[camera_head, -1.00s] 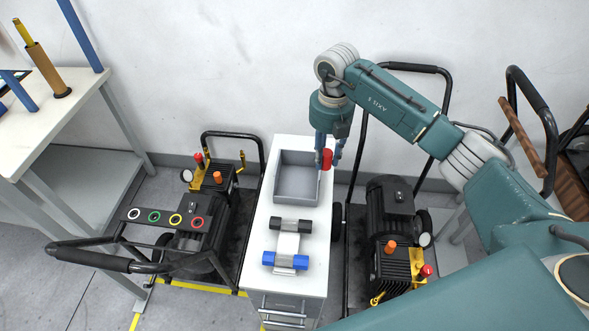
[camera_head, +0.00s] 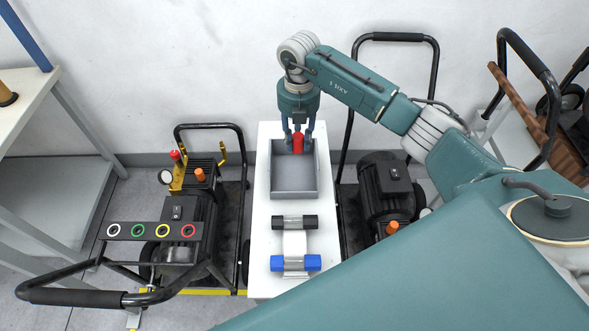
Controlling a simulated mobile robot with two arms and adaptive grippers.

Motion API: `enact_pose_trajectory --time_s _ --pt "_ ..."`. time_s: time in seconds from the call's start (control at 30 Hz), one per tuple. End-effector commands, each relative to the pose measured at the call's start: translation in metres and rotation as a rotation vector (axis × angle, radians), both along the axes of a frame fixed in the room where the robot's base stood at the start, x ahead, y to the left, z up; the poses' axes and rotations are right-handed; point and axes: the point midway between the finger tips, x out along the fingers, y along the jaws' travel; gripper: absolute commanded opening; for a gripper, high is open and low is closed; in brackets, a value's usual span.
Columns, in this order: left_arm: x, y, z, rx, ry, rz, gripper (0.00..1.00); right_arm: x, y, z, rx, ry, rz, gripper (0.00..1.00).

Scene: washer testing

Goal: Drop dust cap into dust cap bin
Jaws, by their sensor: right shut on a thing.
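A red dust cap (camera_head: 297,143) is held between the fingers of my right gripper (camera_head: 298,147), which points downward. The gripper is shut on the cap. The dust cap bin, a grey open-topped box (camera_head: 293,190), stands on the white cart top. The cap and fingertips show over the far part of the bin; their exact height above it is hard to tell. The visible floor of the bin looks empty. My left gripper is not in view.
Clear-and-black and clear-and-blue cylinders (camera_head: 296,263) lie on the white cart (camera_head: 262,240) in front of the bin. Black pump trolleys stand left (camera_head: 186,215) and right (camera_head: 386,195) of the cart. A white table (camera_head: 25,105) is at far left.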

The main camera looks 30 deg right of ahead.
Motion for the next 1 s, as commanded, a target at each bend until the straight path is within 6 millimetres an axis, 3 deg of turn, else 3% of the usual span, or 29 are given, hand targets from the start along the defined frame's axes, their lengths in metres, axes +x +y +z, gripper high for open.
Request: enact_pose_trajectory --time_s 0.33,0.37,0.47,0.8,1.0 --pt "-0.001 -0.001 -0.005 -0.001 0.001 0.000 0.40 0.000 0.000 -0.007 0.000 0.000 0.000 0.16" --pt "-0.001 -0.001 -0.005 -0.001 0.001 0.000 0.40 0.000 0.000 -0.007 0.000 0.000 0.000 0.33" --pt "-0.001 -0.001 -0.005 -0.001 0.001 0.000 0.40 0.000 0.000 -0.007 0.000 0.000 0.000 0.51" --pt "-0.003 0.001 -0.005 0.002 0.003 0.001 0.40 0.000 0.000 -0.004 -0.001 -0.001 0.000 0.51" --pt "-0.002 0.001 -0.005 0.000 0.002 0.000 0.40 0.002 -0.001 0.025 -0.001 -0.006 0.000 0.51"
